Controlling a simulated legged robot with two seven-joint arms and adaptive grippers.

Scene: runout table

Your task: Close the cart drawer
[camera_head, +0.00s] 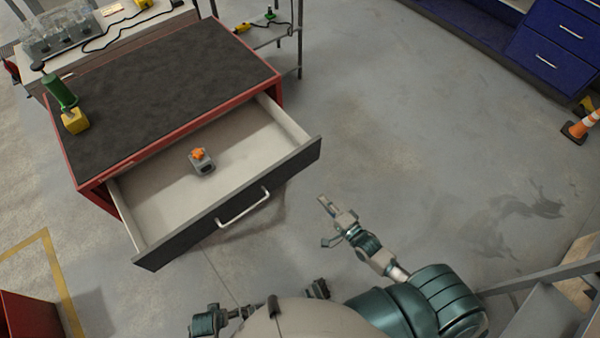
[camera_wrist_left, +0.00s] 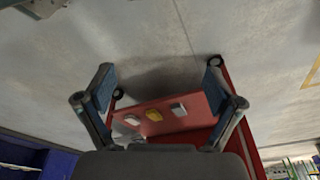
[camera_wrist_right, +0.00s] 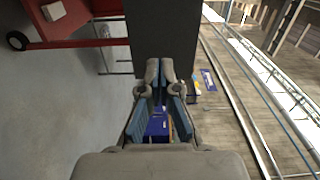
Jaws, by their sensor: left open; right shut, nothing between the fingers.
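The cart (camera_head: 150,75) is red with a dark top. Its drawer (camera_head: 220,207) is pulled well out, with a pale interior, a dark front and a light bar handle (camera_head: 243,207). A small grey block with an orange knob (camera_head: 201,161) sits inside. My right gripper (camera_head: 326,204) is right of the drawer front, apart from the handle, shut and empty. In the right wrist view its fingertips (camera_wrist_right: 160,68) are together before a dark panel.
A green-handled tool (camera_head: 60,92) and a yellow block (camera_head: 75,121) are on the cart top. A bench with glassware (camera_head: 65,35) and a metal shelf (camera_head: 285,40) stand behind. Blue cabinets (camera_head: 550,45) and an orange cone (camera_head: 582,126) are far right. The floor right of the drawer is clear.

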